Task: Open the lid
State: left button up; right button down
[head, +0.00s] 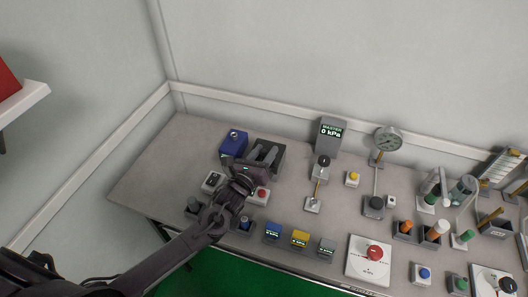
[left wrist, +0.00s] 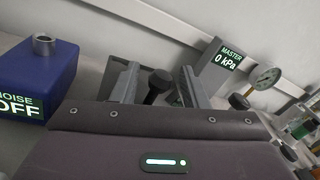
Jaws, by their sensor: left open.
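My left gripper (head: 265,150) is over the back left of the bench, its two grey fingers spread apart. In the left wrist view the fingers (left wrist: 160,72) are open. A black knob on a stem (left wrist: 158,86) shows in the gap between them, but I cannot tell whether it is between the fingers or beyond them. It may be the black-knobbed lever (head: 323,161) in the head view. I cannot make out which part is the lid; the gripper hides some of the bench. My right gripper is not in view.
A blue box (head: 233,143) marked NOISE OFF stands just left of the gripper. Behind is the MASTER display (head: 330,133) reading 0 kPa, with a round gauge (head: 388,138) to its right. Small boxes with buttons, plugs and a red dial (head: 375,252) crowd the right and front.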

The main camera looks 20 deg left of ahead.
pick_arm(q)
grip_shut()
dwell(0.3)
